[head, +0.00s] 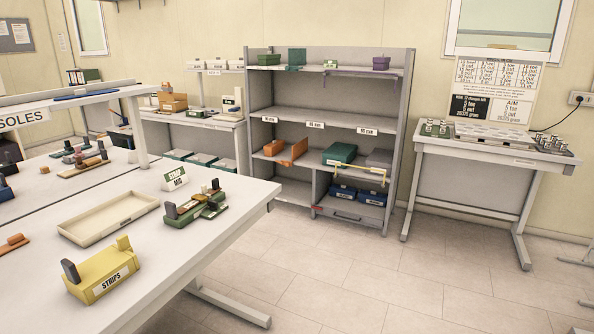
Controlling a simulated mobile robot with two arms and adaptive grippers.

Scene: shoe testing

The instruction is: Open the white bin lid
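I cannot pick out a white bin with a lid for certain in the head view. A shallow off-white tray (108,217) lies on the near white table (190,248), open at the top and empty. Neither of my grippers is in view.
A yellow box marked STRIPS (102,272) and a green fixture (201,206) stand on the near table. A grey shelf unit (331,86) at the back holds green and orange boxes, with blue bins (343,192) low down. A side table (475,148) stands at right. The floor (400,280) between is clear.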

